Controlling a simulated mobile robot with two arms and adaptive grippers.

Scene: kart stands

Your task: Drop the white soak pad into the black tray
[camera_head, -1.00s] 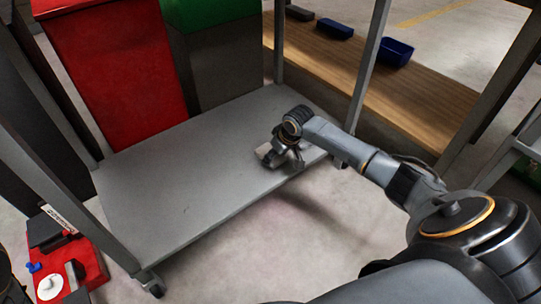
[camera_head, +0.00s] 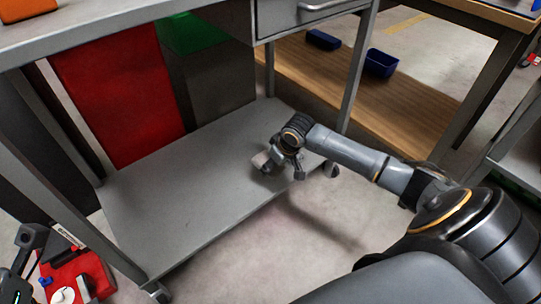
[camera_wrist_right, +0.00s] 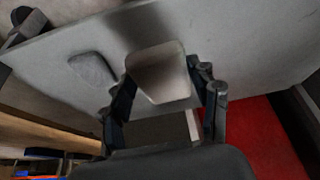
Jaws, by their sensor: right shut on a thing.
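My right gripper (camera_head: 284,158) is low over the front right part of the grey lower shelf (camera_head: 165,210). In the right wrist view its fingers (camera_wrist_right: 168,88) are shut on a pale block, which looks like the white soak pad (camera_wrist_right: 160,72). The pad also shows small and pale beside the fingers in the head view (camera_head: 261,160). I cannot tell whether it touches the shelf. My left gripper (camera_head: 24,262) is partly in view at the lower left edge; its fingers are unclear. I cannot make out the black tray for certain.
A darker grey rounded pad (camera_wrist_right: 92,68) lies on the shelf near the held block. Blue bins (camera_head: 381,63) sit on a wooden board. A red box with black parts (camera_head: 85,272) is lower left. The shelf's left half is clear.

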